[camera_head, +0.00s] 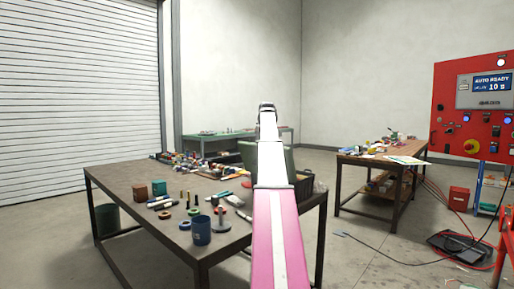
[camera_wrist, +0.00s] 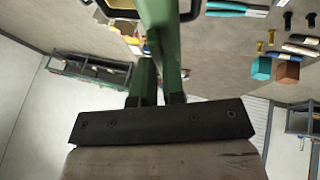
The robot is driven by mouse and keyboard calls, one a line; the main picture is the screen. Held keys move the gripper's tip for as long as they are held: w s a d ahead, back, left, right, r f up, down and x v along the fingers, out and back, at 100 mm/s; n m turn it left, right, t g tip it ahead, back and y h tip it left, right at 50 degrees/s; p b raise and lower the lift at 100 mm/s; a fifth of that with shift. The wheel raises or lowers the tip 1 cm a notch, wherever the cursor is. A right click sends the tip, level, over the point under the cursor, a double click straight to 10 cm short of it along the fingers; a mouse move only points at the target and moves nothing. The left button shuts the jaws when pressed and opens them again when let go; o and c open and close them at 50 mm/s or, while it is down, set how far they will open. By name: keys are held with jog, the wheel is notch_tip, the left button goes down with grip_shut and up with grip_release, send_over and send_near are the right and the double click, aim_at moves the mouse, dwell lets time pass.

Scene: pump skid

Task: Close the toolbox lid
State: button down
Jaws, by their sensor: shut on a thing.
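The green toolbox lid (camera_wrist: 161,30) stands raised and runs edge-on up the middle of the wrist view. My gripper (camera_wrist: 158,82) is shut on the lid, with its dark palm block across the lower part of that view. In the head view the lid (camera_head: 287,158) shows upright behind my arm, at the far right part of the dark worktable. The dark toolbox body (camera_head: 304,184) shows partly to the right of my arm. My arm hides my gripper and most of the toolbox there.
The worktable (camera_head: 122,178) holds many small tools, a blue cup (camera_head: 201,230), and brown and teal blocks to the left of the toolbox. A second table (camera_head: 345,159) stands at right, near a red control panel (camera_head: 450,110). Cables lie on the floor at right.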

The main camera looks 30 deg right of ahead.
jog(key=w+d, duration=0.3)
jog(key=d, duration=0.5)
jog(key=w+d+y, duration=0.1)
jog(key=w+d, duration=0.1)
jog(key=d, duration=0.6)
jog(key=shift+w+d+g, duration=0.2)
jog(key=shift+w+g, duration=0.1)
jog(key=shift+w, duration=0.1)
jog(key=c, duration=1.6)
grip_release()
jog(key=shift+d+f, duration=0.1)
jog(key=shift+f, duration=0.15)
jog(key=o, duration=0.4)
jog(key=shift+s+r, duration=0.1)
jog(key=shift+s+a, duration=0.1)
jog(key=shift+a, duration=0.1)
jog(key=s+d+r, duration=0.2)
jog(key=d+r, duration=0.5)
jog(key=r, duration=0.3)
jog(key=shift+s+d+r, duration=0.15)
jog(key=shift+d, duration=0.05)
